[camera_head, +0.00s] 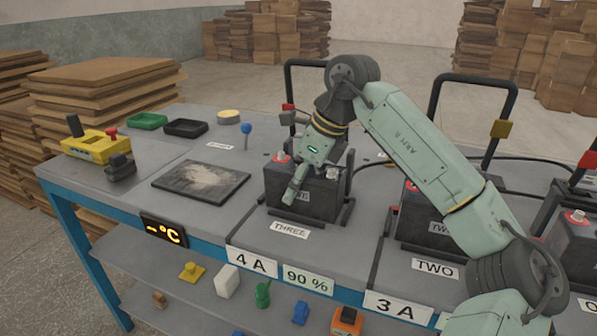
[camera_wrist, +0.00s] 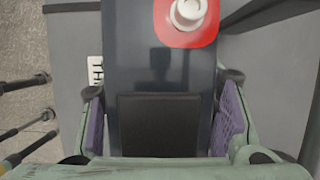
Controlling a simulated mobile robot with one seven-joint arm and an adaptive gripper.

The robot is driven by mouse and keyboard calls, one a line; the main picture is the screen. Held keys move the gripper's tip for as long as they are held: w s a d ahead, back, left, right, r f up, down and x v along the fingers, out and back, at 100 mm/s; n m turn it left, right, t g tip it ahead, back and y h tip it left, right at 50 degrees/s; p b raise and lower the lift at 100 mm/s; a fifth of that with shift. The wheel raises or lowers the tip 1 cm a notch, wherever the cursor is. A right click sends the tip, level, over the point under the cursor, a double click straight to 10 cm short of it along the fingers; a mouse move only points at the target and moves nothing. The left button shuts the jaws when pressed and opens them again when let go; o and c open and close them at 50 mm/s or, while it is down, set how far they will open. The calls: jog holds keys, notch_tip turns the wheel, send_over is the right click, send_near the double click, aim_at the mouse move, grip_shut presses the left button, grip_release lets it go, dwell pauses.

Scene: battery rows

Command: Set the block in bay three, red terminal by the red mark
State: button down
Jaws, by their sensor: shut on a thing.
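The block (camera_head: 318,203) is a dark box in bay three, behind the THREE label (camera_head: 290,230). My gripper (camera_head: 320,175) reaches down over it, shut on its two sides. In the wrist view, purple finger pads flank the dark block (camera_wrist: 160,75). Its red terminal (camera_wrist: 187,22), a red patch with a pale post, is at the top of that view. In the head view the red terminal (camera_head: 281,158) is at the block's back left. The block looks upright and low in the bay; whether it touches the floor there is unclear. I cannot make out a definite red mark on the bay.
Black upright frames stand behind the bays. A red-tipped clamp (camera_head: 288,108) is by bay three's frame. Bay two's block (camera_head: 420,218) is to the right, partly behind my arm. A dark mat (camera_head: 201,180) and a yellow device (camera_head: 97,146) lie left. A blue-knobbed stick (camera_head: 246,129) stands nearby.

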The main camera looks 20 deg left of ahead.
dwell(0.3)
jog(key=c, duration=0.6)
grip_release()
jog(key=shift+v, duration=3.85)
jog(key=shift+o, duration=0.4)
jog(key=o, duration=0.5)
jog(key=shift+r, duration=0.1)
